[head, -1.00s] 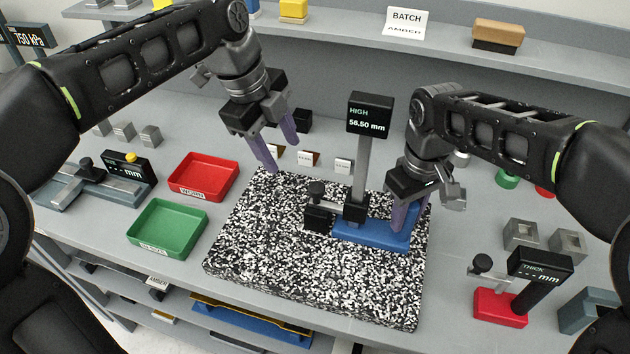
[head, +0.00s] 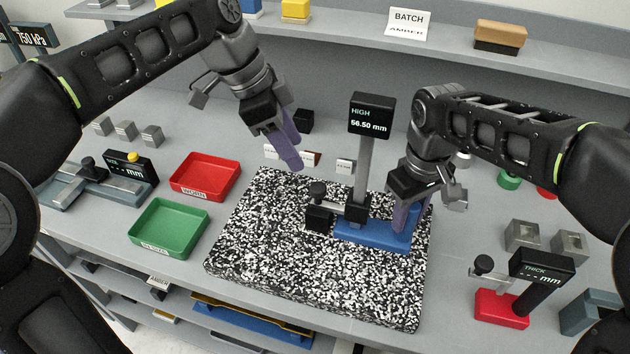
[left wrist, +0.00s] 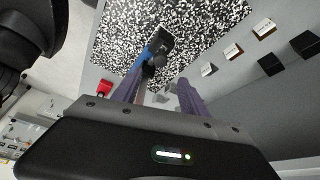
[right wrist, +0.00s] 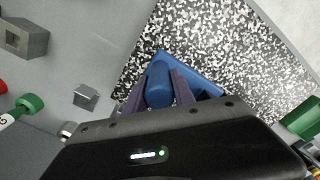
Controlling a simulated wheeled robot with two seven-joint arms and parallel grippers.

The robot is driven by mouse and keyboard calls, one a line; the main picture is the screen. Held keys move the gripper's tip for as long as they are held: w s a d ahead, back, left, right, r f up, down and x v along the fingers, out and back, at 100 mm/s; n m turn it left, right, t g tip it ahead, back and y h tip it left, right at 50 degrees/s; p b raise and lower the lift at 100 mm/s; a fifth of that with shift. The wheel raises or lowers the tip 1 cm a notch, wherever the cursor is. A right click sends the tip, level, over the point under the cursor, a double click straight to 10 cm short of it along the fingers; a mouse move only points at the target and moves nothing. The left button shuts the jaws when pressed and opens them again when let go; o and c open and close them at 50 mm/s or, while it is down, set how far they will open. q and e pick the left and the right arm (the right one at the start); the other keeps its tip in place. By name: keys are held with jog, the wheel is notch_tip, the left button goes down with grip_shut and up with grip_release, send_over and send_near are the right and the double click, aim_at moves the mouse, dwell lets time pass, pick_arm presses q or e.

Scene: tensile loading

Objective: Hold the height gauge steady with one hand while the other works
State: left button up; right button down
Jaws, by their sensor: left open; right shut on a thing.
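The height gauge (head: 372,150) stands upright on the speckled plate (head: 270,270), with a blue base (head: 370,236) and a display reading HIGH 56.50 mm. A small dark block (head: 319,218) sits on the plate beside the gauge, under its dark arm and knob. My right gripper (head: 404,215) is shut on the right end of the gauge; the right wrist view shows its fingers around a rounded blue grip (right wrist: 158,85). My left gripper (head: 290,150) is open and empty, in the air above the plate's back edge. The gauge also shows in the left wrist view (left wrist: 152,55).
A red tray (head: 205,178) and a green tray (head: 168,228) lie left of the plate. A grey measuring device (head: 100,180) stands further left, and a red-based thickness gauge (head: 502,308) stands at the right. Small labelled cards and dark blocks line the area behind the plate.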

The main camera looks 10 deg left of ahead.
aim_at(318, 187)
pick_arm(q)
jog(key=x, duration=1)
jog(key=shift+d+f, duration=0.15)
jog(key=shift+f, duration=0.25)
jog(key=shift+c, duration=0.2)
